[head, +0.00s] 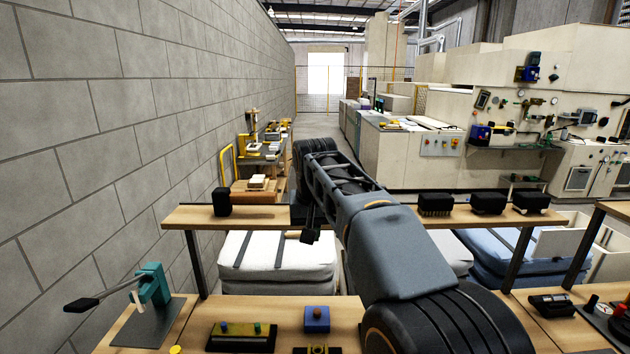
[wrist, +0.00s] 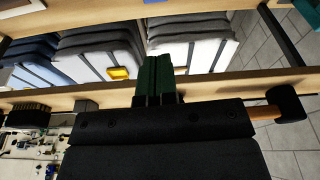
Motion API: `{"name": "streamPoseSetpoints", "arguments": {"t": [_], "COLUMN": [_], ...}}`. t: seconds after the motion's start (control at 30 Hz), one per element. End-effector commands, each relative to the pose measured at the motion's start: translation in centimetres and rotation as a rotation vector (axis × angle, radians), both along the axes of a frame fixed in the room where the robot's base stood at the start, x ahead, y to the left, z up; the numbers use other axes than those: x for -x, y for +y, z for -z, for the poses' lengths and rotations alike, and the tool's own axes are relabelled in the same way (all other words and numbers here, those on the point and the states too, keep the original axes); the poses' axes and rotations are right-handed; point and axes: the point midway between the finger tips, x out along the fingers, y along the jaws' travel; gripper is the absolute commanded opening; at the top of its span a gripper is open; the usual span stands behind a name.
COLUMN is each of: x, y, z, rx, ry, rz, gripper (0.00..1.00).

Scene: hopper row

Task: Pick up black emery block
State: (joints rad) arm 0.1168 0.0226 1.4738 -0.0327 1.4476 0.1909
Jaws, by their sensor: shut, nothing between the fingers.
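My arm hides that part of the shelf in the head view.
A black-headed mallet (head: 222,202) lies on the shelf (head: 185,216) at left. A dark brush (head: 435,204) and two black items (head: 488,203) (head: 530,202) stand at right. Padded sacks (head: 278,262) lie below. A teal press (head: 152,285) stands on the near bench.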

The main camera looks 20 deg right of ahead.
Motion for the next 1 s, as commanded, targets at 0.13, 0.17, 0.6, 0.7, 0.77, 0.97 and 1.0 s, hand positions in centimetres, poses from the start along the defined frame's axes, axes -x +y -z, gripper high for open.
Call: {"name": "streamPoseSetpoints", "arguments": {"t": [0.13,0.17,0.6,0.7,0.77,0.97,1.0], "x": [-2.0,-2.3,-6.6,-8.4,-9.5,-12.7,-13.2], "y": [-1.2,-1.4,-3.4,-4.2,-4.7,-6.0,-6.2], "z": [-2.5,-2.8,-4.3,-4.4,-4.5,-4.4,-4.4], "rx": [-0.003,-0.004,-0.006,-0.005,-0.005,-0.006,-0.006], "ry": [0.018,0.02,0.033,0.033,0.032,0.031,0.031], "rz": [0.051,0.059,0.093,0.092,0.091,0.091,0.091], "gripper": [0.0,0.0,0.0,0.0,0.0,0.0,0.0]}}
